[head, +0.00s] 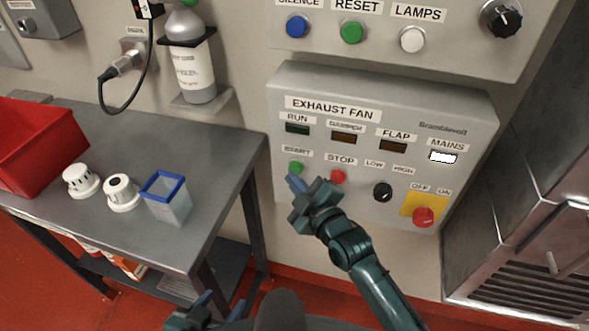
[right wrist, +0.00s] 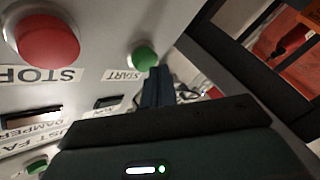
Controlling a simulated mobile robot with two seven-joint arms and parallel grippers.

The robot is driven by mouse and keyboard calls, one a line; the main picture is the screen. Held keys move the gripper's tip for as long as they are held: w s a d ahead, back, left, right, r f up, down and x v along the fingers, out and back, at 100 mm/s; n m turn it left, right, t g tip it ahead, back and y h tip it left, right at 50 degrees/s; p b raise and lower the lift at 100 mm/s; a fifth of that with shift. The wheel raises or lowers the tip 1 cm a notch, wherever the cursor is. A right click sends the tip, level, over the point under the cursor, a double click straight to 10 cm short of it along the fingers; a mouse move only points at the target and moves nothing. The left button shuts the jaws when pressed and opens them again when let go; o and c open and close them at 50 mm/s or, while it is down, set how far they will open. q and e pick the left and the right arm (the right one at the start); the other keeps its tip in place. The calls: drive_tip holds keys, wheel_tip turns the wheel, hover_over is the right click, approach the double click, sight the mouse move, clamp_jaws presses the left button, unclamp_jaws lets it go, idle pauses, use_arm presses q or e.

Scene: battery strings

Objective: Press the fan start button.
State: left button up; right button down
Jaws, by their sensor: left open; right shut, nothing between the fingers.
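The exhaust fan panel (head: 470,160) is a grey wall box with labels and lamps. Its green START button (head: 295,168) is at the lower left, beside the red STOP button (head: 337,176). My right gripper (head: 294,181) is shut and empty, its fingertips just below the START button in the head view. In the right wrist view the green START button (right wrist: 144,56) is just beyond the fingertips (right wrist: 157,72); I cannot tell if they touch. The red STOP button (right wrist: 48,38) is left of it. My left gripper (head: 200,305) is open, low at the bottom of the head view.
The RUN lamp (head: 297,129) looks dark; the MAINS lamp (head: 443,158) is lit white. A rotary knob (head: 383,192) and a red switch on yellow (head: 423,217) are to the right. A metal table (head: 215,150) with a red bin (head: 40,150) stands left.

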drive_tip(key=shift+w+d, duration=0.25)
drive_tip(key=shift+w, duration=0.45)
idle(0.6)
idle(0.4)
drive_tip(key=shift+s+a+p, duration=0.2)
drive_tip(key=shift+s+p, duration=0.05)
drive_tip(key=shift+s, duration=0.3)
drive_tip(key=shift+s+a+p, duration=0.15)
drive_tip(key=shift+s+p, duration=0.1)
drive_tip(key=shift+s, duration=0.3)
